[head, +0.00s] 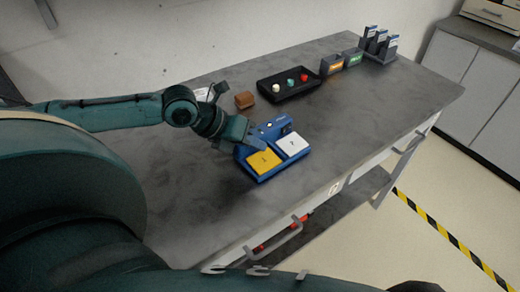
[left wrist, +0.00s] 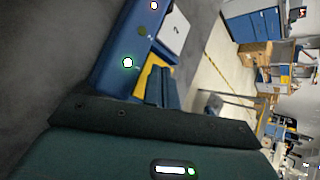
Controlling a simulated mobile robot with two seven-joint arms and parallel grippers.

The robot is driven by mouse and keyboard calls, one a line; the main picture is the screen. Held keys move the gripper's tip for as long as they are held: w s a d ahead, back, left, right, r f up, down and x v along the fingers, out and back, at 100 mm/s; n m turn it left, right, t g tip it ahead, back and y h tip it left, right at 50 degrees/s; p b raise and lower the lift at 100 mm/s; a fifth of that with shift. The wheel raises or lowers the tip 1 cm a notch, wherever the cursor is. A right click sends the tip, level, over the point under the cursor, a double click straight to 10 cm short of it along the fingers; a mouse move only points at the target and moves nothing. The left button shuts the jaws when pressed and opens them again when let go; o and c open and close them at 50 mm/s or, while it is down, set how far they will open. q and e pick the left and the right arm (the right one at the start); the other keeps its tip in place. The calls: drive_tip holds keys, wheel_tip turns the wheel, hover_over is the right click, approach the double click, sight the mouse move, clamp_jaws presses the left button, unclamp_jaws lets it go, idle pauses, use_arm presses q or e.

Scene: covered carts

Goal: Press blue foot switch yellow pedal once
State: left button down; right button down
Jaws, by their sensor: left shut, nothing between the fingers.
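The blue foot switch (head: 282,127) sits on the grey table. Its yellow pedal (head: 265,162), marked 1, is on the left and its white pedal (head: 292,145), marked 2, is on the right. My left gripper (head: 259,146) is shut and empty at the far edge of the yellow pedal. I cannot tell if it touches. In the left wrist view, the shut fingers (left wrist: 163,90) cover part of the yellow pedal (left wrist: 141,80). The blue housing (left wrist: 122,48) shows a lit green-ringed lamp, and the white pedal (left wrist: 174,32) is beyond. My right gripper is out of view.
A brown block (head: 244,100) lies behind the switch. A black tray (head: 272,88) holds white, green and red knobs. Two small lit boxes (head: 332,65) and a grey rack (head: 379,55) stand farther back. The table's right front is clear.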

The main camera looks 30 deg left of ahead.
sight(255, 156)
use_arm(q)
wheel_tip(255, 156, up, 5)
drive_tip(key=p, duration=0.5)
drive_tip(key=shift+r, duration=0.15)
idle(0.8)
